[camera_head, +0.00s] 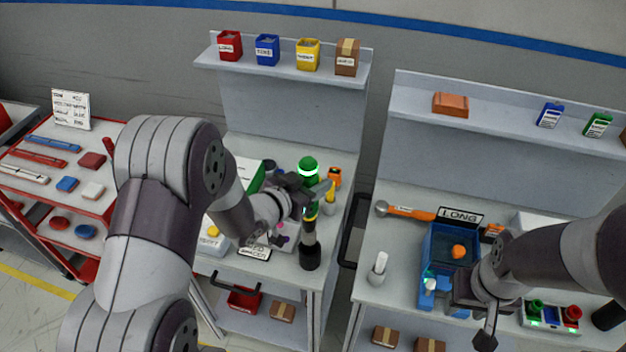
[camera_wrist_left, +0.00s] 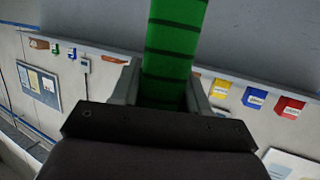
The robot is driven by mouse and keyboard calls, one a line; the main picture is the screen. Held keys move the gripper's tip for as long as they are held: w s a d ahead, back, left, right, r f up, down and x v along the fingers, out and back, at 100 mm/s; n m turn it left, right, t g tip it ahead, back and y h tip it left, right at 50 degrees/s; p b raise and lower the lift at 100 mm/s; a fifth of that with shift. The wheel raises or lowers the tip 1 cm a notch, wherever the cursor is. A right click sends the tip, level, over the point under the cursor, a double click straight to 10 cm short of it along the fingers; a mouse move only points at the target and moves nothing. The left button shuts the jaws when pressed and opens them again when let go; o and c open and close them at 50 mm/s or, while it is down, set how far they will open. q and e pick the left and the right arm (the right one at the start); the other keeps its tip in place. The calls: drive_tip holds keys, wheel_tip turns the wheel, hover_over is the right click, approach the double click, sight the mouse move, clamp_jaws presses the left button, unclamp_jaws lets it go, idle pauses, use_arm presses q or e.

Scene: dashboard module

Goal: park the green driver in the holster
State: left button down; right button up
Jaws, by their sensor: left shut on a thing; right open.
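The green driver (camera_head: 308,168) stands roughly upright above the left workbench. My left gripper (camera_head: 316,193) is shut around its green body. In the left wrist view the ribbed green body (camera_wrist_left: 172,50) rises between the two fingers. Below the gripper a dark shaft leads down to a wider black piece (camera_head: 310,257) near the bench's front edge; I cannot tell whether this is the driver's lower end or the holster. No other holster can be made out for sure. My right gripper (camera_head: 485,328) is open, in front of the right bench by the blue bin.
An orange-and-yellow tool (camera_head: 333,178) stands close behind the driver. A LONG sign (camera_head: 460,216), orange-handled hammer (camera_head: 405,211) and blue bin (camera_head: 431,247) are on the right bench. A dark handle (camera_head: 353,230) stands in the gap between benches. Bins line the left shelf (camera_head: 285,73).

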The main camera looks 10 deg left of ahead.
use_arm(q)
wheel_tip(320, 180, down, 3)
drive_tip(key=shift+r+b, duration=0.1)
drive_tip(key=shift+b, duration=0.9)
wheel_tip(320, 180, down, 6)
drive_tip(key=b, duration=0.5)
drive_tip(key=shift+f+b, duration=0.75)
drive_tip(key=shift+c, duration=2.4)
unclamp_jaws()
drive_tip(key=shift+s, duration=0.1)
